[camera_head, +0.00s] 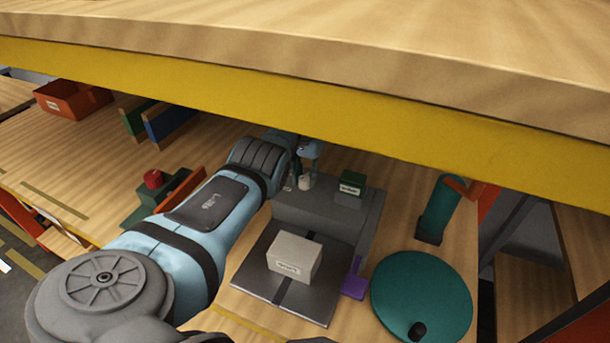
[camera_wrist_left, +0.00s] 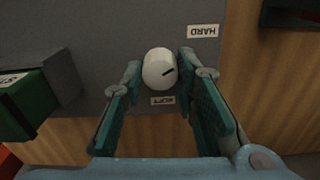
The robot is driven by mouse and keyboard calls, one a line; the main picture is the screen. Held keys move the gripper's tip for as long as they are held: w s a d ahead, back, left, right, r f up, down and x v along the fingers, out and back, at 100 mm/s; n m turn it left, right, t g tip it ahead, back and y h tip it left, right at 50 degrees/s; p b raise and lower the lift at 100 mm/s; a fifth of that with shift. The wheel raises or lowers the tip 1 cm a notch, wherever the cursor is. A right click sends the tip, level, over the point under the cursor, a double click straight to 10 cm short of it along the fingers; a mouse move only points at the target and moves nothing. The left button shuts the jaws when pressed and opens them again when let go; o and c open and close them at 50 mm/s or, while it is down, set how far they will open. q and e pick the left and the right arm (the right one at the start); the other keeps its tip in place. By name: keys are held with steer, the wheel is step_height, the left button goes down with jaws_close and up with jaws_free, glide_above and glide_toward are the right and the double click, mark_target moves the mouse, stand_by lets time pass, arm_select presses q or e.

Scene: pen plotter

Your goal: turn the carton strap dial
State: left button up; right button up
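The dial is a small white round knob (camera_wrist_left: 158,68) with a dark pointer mark. It sits on the grey machine, between a label reading HARD (camera_wrist_left: 202,31) and one that seems to read SOFT (camera_wrist_left: 162,100). In the head view the dial (camera_head: 305,183) shows below my left gripper (camera_head: 306,160). In the left wrist view the left gripper's teal-padded fingers (camera_wrist_left: 160,70) stand on both sides of the dial, with no clear gap at the tips. The pointer mark slants toward the right finger. A pale labelled carton (camera_head: 293,256) rests on the dark plate of the machine (camera_head: 365,208). My right gripper is out of view.
A green labelled block (camera_head: 351,183) stands on the machine beside the dial. A yellow-edged shelf (camera_head: 330,107) spans above the arm. A purple tab (camera_head: 355,283), a teal disc (camera_head: 420,297) and a teal cylinder (camera_head: 440,208) are to the right. A red button (camera_head: 154,178) is left.

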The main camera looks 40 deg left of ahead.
arm_select(q)
jaws_close()
steer(key=shift+m, duration=0.3)
steer(key=shift+r+m+p, duration=0.1)
steer(key=shift+m+p, duration=0.45)
steer(key=shift+m, duration=0.65)
steer(key=m, duration=0.3)
steer(key=shift+m+p, duration=0.3)
steer(key=m, duration=0.4)
steer(key=shift+m, duration=0.3)
steer(key=m, duration=0.6)
steer(key=shift+p, duration=0.3)
steer(key=m, duration=0.6)
steer(key=shift+m, duration=0.4)
